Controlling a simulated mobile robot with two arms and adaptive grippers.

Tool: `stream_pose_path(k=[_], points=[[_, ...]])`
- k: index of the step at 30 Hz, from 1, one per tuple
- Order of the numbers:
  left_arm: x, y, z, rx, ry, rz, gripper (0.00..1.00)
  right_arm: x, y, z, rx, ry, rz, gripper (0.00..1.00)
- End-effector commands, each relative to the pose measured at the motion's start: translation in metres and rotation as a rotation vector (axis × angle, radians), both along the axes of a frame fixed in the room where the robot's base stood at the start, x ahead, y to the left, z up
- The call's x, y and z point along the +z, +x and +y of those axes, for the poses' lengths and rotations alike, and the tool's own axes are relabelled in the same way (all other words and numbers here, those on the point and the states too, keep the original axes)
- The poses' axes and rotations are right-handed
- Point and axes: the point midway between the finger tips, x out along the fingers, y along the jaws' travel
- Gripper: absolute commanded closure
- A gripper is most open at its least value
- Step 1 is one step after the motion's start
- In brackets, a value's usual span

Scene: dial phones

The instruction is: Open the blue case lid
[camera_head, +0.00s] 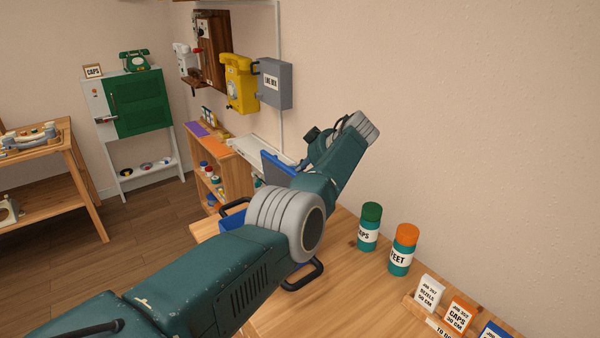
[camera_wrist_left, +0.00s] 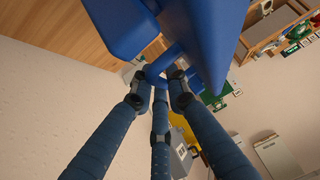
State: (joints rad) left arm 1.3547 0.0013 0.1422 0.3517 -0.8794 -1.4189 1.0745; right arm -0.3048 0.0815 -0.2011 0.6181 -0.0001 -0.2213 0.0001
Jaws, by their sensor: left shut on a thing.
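The blue case stands on the wooden table, mostly hidden behind my left arm in the head view. A corner of its blue body (camera_head: 232,222) shows left of the arm. A blue panel, which looks like its lid (camera_head: 277,170), stands raised and tilted behind the arm. In the left wrist view large blue case parts (camera_wrist_left: 205,35) fill the top. My left gripper (camera_wrist_left: 161,82) has its three fingers closed around a narrow blue piece (camera_wrist_left: 166,58) joined to them, apparently the lid's tab. My right gripper is not in view.
A green-capped jar (camera_head: 369,227) and an orange-capped jar (camera_head: 403,250) stand on the table right of the arm. Label cards (camera_head: 458,313) sit in a rack at the front right. A grey wall box (camera_head: 274,84) and yellow phone (camera_head: 238,84) hang behind.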

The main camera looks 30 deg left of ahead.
Motion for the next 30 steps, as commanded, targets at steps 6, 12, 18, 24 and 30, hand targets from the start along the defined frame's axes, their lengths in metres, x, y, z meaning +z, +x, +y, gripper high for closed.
stream_pose_path(k=[6, 12, 18, 24, 30], points=[[-0.002, -0.001, 0.000, 0.001, 0.001, 0.003, 1.00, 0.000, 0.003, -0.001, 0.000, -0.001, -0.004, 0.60], [-0.002, -0.001, 0.000, 0.000, 0.000, 0.003, 0.76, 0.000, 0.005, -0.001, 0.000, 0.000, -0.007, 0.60], [-0.001, 0.000, 0.000, 0.000, 0.000, 0.002, 0.76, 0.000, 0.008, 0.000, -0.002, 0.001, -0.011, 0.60], [0.009, -0.002, -0.010, -0.002, 0.001, -0.002, 0.76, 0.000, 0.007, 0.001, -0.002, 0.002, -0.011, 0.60], [0.036, -0.010, -0.037, -0.003, 0.000, -0.003, 0.76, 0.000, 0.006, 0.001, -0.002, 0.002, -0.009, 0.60]])
